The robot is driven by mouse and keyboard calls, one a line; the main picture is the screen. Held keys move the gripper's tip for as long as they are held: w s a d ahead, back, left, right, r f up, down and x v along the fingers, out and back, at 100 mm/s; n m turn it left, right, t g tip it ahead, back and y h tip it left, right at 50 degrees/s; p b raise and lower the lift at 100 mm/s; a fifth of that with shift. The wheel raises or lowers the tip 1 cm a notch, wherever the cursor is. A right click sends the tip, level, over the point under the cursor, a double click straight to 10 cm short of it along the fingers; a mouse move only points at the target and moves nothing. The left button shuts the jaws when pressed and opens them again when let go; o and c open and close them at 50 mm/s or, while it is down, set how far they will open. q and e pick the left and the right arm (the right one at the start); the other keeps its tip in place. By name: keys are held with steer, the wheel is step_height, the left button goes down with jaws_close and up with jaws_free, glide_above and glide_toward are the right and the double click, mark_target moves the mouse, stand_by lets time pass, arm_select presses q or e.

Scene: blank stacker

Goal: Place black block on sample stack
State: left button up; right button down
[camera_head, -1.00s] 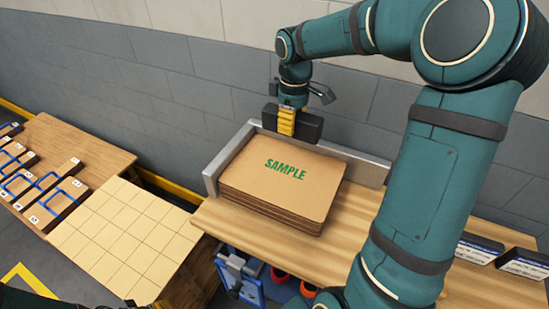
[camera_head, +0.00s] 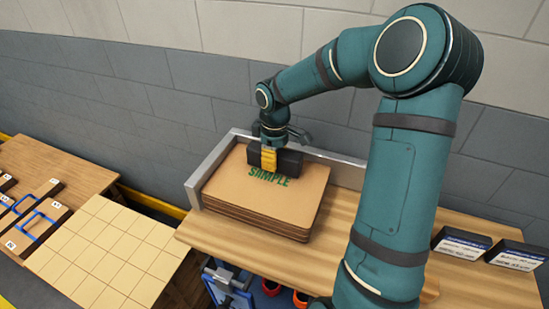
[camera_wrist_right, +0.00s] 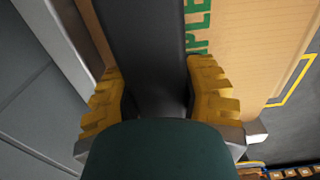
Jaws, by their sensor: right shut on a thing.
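My right gripper (camera_head: 269,160) is shut on the black block (camera_head: 289,160), seen over the back part of the sample stack in the head view. In the right wrist view the black block (camera_wrist_right: 145,50) lies between the two yellow fingers of the gripper (camera_wrist_right: 158,100). The sample stack (camera_head: 250,207) is a pile of brown cardboard sheets with green SAMPLE lettering on top. The block hides the upper edge of the lettering. I cannot tell whether the block touches the stack. My left gripper is not in view.
A grey metal rail (camera_head: 212,165) borders the stack's left and back sides on the wooden table (camera_head: 385,225). Two black labelled boxes (camera_head: 461,244) stand at the right. A gridded tan surface (camera_head: 105,250) and a wooden table with blue-handled pieces (camera_head: 35,222) are at the left.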

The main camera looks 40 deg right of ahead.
steer(key=shift+f, duration=0.1)
steer(key=shift+c, duration=2.4)
jaws_free()
step_height(320, 180, up, 12)
steer(key=shift+r+p, duration=0.15)
steer(key=shift+p, duration=0.95)
